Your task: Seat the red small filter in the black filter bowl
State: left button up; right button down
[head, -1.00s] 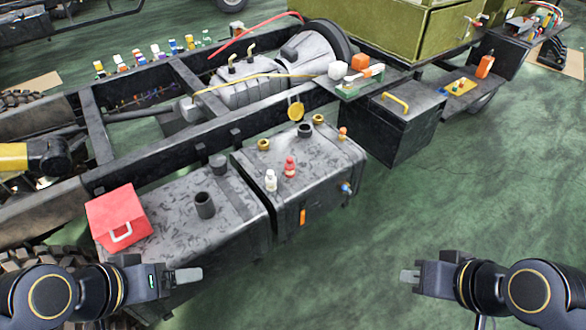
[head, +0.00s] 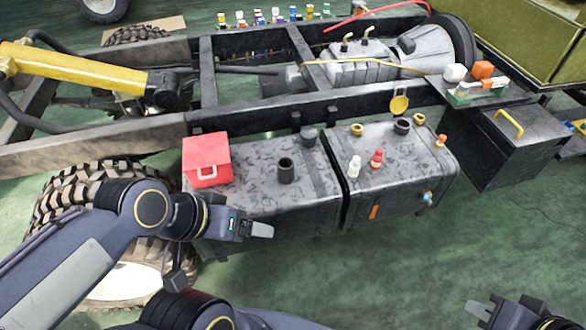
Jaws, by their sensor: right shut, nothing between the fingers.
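The red small filter (head: 377,158) stands upright on the right grey tank, beside a white bottle-like piece (head: 355,165). A black open cylinder (head: 286,170) stands on the left tank and another dark one (head: 402,126) on the right tank; I cannot tell which, if either, is the black filter bowl. My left gripper (head: 262,230) is in front of the left tank, well apart from the red filter; its fingers show edge-on. My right gripper (head: 478,308) is low at the right, over the floor, shut and empty, away from the tanks.
A red box (head: 207,160) sits on the left tank. A black box with a yellow handle (head: 512,145) stands to the right. A large tyre (head: 82,185) is behind my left arm. The green floor at right front is clear.

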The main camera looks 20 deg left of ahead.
aim_at(284, 165)
jog(key=i+l+u, duration=0.1)
jog(key=i+l, duration=0.15)
jog(key=i+l+u, duration=0.25)
jog(key=i+l, duration=0.2)
jog(key=l, duration=0.25)
jog(key=i+l+u, duration=0.25)
jog(key=i+l, duration=0.2)
jog(key=l, duration=0.3)
jog(key=i+l+u, duration=0.15)
jog(key=l, duration=0.2)
jog(key=i+l+u, duration=0.1)
jog(key=l, duration=0.35)
jog(key=i+l+u, duration=0.1)
jog(key=l, duration=0.3)
jog(key=i, duration=0.15)
